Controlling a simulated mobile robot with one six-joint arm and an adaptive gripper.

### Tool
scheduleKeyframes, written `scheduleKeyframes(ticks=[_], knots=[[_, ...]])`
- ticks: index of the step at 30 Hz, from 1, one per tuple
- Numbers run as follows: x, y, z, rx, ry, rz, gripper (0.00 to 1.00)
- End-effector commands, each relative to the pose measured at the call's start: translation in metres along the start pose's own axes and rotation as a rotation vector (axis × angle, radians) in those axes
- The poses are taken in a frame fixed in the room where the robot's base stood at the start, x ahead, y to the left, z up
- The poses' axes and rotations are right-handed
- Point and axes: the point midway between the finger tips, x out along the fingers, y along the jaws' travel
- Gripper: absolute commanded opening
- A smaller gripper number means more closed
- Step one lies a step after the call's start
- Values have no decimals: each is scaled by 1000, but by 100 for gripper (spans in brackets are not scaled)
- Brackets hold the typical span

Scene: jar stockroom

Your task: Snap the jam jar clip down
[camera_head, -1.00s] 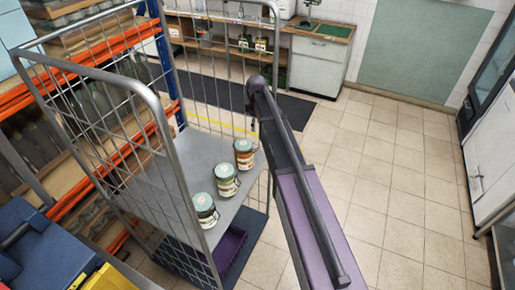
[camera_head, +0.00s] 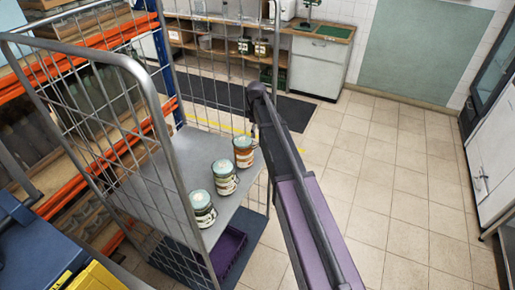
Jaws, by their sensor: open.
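Three clip-top jars with pale green lids stand upright in a row on the grey shelf (camera_head: 178,158) of a wire roll cage. The far jar (camera_head: 243,153) has an orange-brown band. The middle jar (camera_head: 225,178) and the near jar (camera_head: 202,210) have pale labels. Thin wire shows at their sides, but it is too small to tell whether any clip is up or down. I cannot tell which jar holds jam. My arm (camera_head: 300,190) stretches up the middle of the view, just right of the jars. My gripper does not show.
The cage's tall wire sides (camera_head: 165,130) stand left of and behind the jars. A purple crate (camera_head: 229,250) lies below the shelf. An orange-beamed rack (camera_head: 85,60) fills the left. Tiled floor (camera_head: 400,190) is clear on the right. A blue and yellow object (camera_head: 45,250) is at lower left.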

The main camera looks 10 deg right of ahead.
Motion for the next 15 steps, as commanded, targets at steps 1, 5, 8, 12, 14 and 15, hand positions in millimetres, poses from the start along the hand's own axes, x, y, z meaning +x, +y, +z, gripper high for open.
scheduleKeyframes(ticks=[1, 5, 8, 12, 14, 15], knots=[[8, 0, 0, 0, 0, 0, 71], [18, 0, 0, 0, 0, 0, 71], [25, 0, 0, 0, 0, 0, 71], [35, 0, 0, -1, 0, 0, 71], [40, 0, 0, -1, 0, 0, 71], [43, 0, 0, -1, 0, 0, 71]])
